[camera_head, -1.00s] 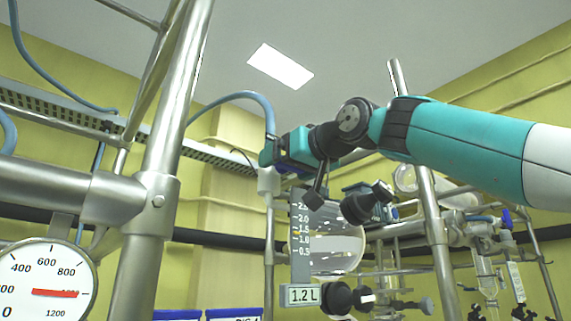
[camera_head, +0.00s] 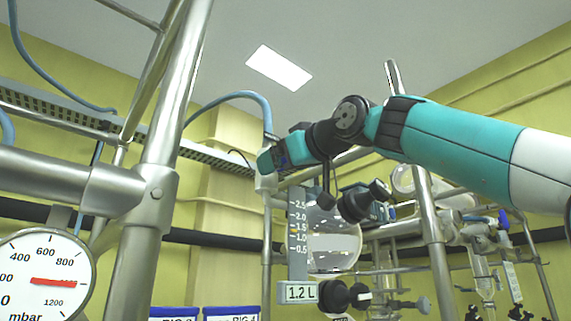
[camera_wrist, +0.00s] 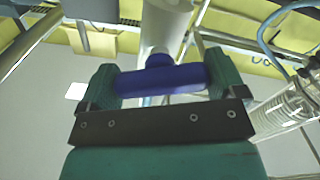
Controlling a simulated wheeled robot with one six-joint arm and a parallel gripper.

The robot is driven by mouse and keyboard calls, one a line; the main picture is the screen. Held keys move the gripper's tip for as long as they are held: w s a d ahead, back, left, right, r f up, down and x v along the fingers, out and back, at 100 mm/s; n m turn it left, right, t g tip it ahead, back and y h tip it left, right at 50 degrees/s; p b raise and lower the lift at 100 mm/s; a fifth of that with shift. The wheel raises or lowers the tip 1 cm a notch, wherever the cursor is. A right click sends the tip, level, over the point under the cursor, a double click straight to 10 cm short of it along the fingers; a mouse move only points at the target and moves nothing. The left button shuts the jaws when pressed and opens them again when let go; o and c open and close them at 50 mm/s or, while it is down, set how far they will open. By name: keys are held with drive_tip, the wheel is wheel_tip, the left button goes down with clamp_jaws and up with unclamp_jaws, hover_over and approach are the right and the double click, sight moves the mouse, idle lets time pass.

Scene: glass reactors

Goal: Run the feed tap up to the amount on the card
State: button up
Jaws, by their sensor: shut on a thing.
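The feed tap's blue handle (camera_wrist: 160,80) lies crosswise between the teal fingers of my gripper (camera_wrist: 162,84) in the wrist view. The fingers are shut on it, one at each end. In the head view my gripper (camera_head: 275,158) is at the white fitting (camera_head: 266,183) below a blue hose, and hides the handle. The card (camera_head: 299,292) reads 1.2 L.
A pressure gauge (camera_head: 45,275) in mbar is at lower left, with a red needle. A thick steel post (camera_head: 155,170) rises left of my gripper, another post (camera_head: 432,220) to the right. Blue-labelled rig boxes (camera_head: 231,313) are at the bottom. Other glassware (camera_head: 485,270) stands at right.

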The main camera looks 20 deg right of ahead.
drive_tip(key=shift+n, duration=0.6)
drive_tip(key=o, duration=0.6)
drive_tip(key=shift+o, duration=0.2)
